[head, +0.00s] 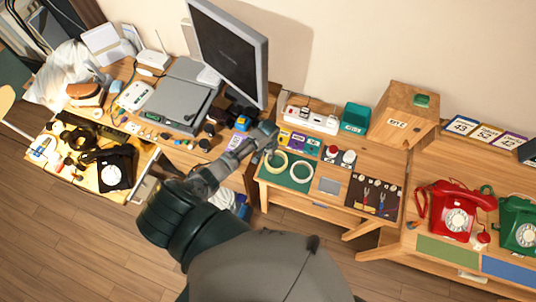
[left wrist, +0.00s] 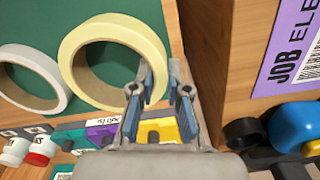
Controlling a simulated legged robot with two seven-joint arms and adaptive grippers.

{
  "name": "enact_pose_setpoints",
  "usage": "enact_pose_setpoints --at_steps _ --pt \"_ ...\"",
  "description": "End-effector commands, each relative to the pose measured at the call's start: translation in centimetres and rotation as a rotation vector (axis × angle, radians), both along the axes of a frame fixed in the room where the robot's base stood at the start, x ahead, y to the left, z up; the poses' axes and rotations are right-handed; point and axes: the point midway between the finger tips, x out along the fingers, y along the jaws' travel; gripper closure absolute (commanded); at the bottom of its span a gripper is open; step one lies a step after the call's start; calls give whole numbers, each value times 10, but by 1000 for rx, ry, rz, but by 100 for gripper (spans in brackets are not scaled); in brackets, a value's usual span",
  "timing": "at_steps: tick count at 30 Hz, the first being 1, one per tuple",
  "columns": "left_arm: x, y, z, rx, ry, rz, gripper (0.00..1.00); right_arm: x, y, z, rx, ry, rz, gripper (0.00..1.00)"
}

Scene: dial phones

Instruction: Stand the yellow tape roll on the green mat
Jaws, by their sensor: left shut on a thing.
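The yellow tape roll (head: 272,171) is at the left part of the green mat (head: 288,183) in the head view. A white tape roll (head: 301,179) is just right of it on the mat. In the left wrist view my left gripper (left wrist: 162,84) is shut on the rim of the yellow tape roll (left wrist: 106,22), one finger inside the ring and one outside. The roll's open face shows to the wrist camera, over the green mat (left wrist: 45,22). I cannot tell whether it touches the mat. In the head view the left gripper (head: 268,146) is at the roll's upper edge. My right gripper is not in view.
Behind the mat are coloured labelled cards (head: 299,142) and a power strip (head: 312,119). Right of it are red and white buttons (head: 340,155), a grey square pad (head: 329,185) and a dark tool board (head: 373,196). A monitor (head: 228,50) stands on the left desk.

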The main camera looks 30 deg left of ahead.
Motion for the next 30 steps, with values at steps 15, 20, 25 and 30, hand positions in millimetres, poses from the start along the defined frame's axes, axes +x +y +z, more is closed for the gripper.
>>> enact_pose_setpoints --at_steps 15,20,25,30 --pt "0 1 -3 -2 -1 0 61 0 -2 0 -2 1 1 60" --pt "0 1 -3 -2 -1 0 61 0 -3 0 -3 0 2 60" --pt "1 1 5 -2 -3 0 61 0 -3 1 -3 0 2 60" --pt "1 0 38 -2 -6 -2 61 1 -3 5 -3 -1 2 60"
